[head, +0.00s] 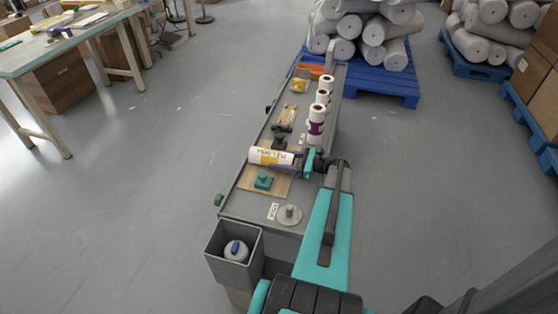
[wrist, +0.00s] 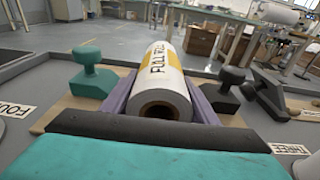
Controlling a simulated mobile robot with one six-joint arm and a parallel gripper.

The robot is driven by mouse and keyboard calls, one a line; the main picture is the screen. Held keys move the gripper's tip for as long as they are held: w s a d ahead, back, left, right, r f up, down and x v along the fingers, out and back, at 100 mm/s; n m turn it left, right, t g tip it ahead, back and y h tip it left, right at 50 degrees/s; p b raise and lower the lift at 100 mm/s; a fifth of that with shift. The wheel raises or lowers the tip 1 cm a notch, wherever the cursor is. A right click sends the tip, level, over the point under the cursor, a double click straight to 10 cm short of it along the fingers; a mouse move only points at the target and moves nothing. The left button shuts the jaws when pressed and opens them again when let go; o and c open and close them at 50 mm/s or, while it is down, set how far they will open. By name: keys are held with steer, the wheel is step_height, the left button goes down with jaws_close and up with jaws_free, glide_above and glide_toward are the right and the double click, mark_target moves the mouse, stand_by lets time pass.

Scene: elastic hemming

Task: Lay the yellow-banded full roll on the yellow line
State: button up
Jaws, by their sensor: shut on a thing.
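The yellow-banded full roll (head: 257,155) is white with dark lettering and lies on its side in my gripper (head: 284,163), over the narrow grey cart top. In the wrist view the roll (wrist: 165,87) points away from me, its brown hollow core facing me. The purple fingers of my gripper (wrist: 160,98) are shut on it, one along each side. Whether the roll touches the board below is unclear. I cannot make out a yellow line in either view.
A teal knobbed block (head: 263,181) and a black one (head: 280,143) stand on either side of the roll. Several white rolls stand along the cart's right edge, one purple-banded (head: 315,130). A pegged grey disc (head: 290,215) and a grey bin (head: 234,268) are nearer.

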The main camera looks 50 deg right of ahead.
steer(key=shift+f, duration=0.25)
steer(key=o, duration=1.2)
steer(key=shift+o, duration=0.2)
steer(key=shift+f, duration=0.1)
step_height(320, 180, up, 15)
steer(key=p, duration=0.4)
stand_by(0.5)
